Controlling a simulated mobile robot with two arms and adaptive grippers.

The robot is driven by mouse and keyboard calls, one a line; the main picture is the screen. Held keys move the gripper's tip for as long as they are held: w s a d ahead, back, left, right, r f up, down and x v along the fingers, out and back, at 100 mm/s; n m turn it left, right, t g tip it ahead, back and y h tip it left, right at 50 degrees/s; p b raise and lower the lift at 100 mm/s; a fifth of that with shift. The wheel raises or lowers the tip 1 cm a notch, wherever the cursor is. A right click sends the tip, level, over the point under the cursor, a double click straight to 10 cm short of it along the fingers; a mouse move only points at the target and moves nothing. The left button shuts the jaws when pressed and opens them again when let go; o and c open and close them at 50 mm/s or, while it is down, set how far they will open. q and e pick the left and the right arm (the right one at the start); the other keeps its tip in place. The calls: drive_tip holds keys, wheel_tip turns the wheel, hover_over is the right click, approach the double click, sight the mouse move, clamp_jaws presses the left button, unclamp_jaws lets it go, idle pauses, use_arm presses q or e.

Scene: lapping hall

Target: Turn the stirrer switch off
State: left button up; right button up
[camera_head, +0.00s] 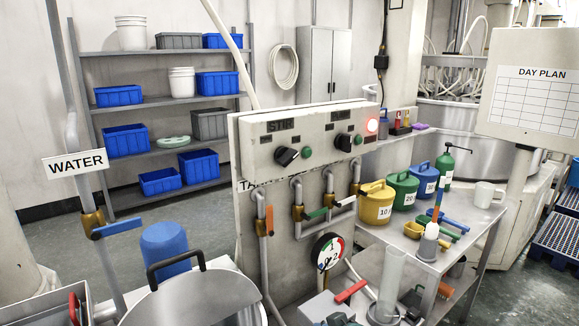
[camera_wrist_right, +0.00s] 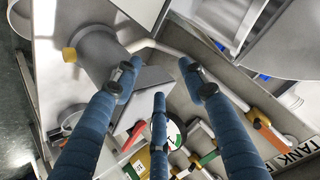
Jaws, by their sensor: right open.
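A pale control box (camera_head: 312,136) stands on a grey panel in the head view. Its left black rotary switch (camera_head: 287,156) sits below a label (camera_head: 279,125) that seems to begin with "STI", and its handle is tilted. A green button (camera_head: 307,152) is right of it. A second black switch (camera_head: 343,142) and green button (camera_head: 358,138) sit farther right. A round red lamp (camera_head: 372,125) at the right end looks lit. My right gripper (camera_wrist_right: 158,78) shows in the right wrist view, its three blue fingers spread and empty. I cannot make out the switches there. My left gripper is not in view.
Pipes with coloured valve handles and a gauge (camera_head: 327,252) are below the box. A pot (camera_head: 195,299) stands in front on the left. A metal table (camera_head: 462,262) with coloured cans is to the right. A "WATER" sign (camera_head: 76,163) hangs on a left pipe.

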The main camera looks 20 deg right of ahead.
drive_tip(key=w+d+r+m+t+y, duration=0.1)
drive_tip(key=w+r+t, duration=0.1)
drive_tip(key=w+r, duration=0.45)
drive_tip(key=w+d+r+m+t, duration=0.1)
drive_tip(key=w+r+t, duration=0.15)
drive_tip(key=r, duration=0.75)
drive_tip(key=m+t+y+b, duration=0.1)
drive_tip(key=m+t+y, duration=0.2)
approach(292, 161)
drive_tip(key=p+x, duration=0.2)
drive_tip(key=x, duration=0.7)
drive_tip(key=shift+w+a, duration=0.15)
drive_tip(key=shift+w, duration=0.2)
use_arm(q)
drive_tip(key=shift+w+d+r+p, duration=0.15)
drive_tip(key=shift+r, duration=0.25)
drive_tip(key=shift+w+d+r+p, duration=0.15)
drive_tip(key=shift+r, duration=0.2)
use_arm(e)
drive_tip(key=shift+x, duration=0.75)
drive_tip(key=shift+c, duration=0.5)
clamp_jaws()
